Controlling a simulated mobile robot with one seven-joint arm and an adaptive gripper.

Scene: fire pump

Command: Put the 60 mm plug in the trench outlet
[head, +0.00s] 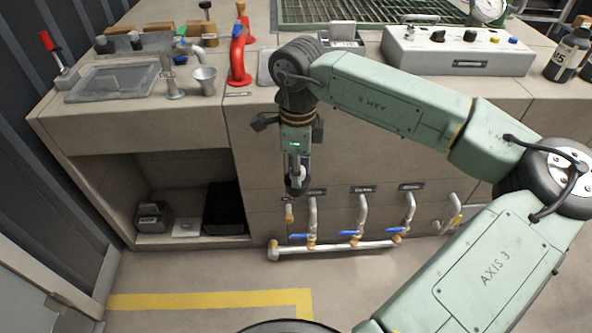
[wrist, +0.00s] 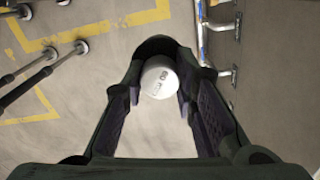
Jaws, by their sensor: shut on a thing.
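My gripper (head: 297,180) hangs pointing down in front of the counter, above the row of blue-handled valves in the head view. In the wrist view my gripper (wrist: 158,92) is shut on a white round plug (wrist: 158,77), held between the fingertips. Its end carries small dark lettering that I cannot read for sure, so its size is unconfirmed. A bit of white shows between the fingers in the head view. A green grating (head: 350,12) lies at the back of the counter. I cannot make out the trench outlet in either view.
A pipe manifold (head: 340,248) with several blue-handled valves runs low along the counter front. A red curved fitting (head: 238,58), a metal cup (head: 205,80) and a control box (head: 455,52) stand on top. An open recess (head: 190,190) is at left. Yellow-marked floor lies in front.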

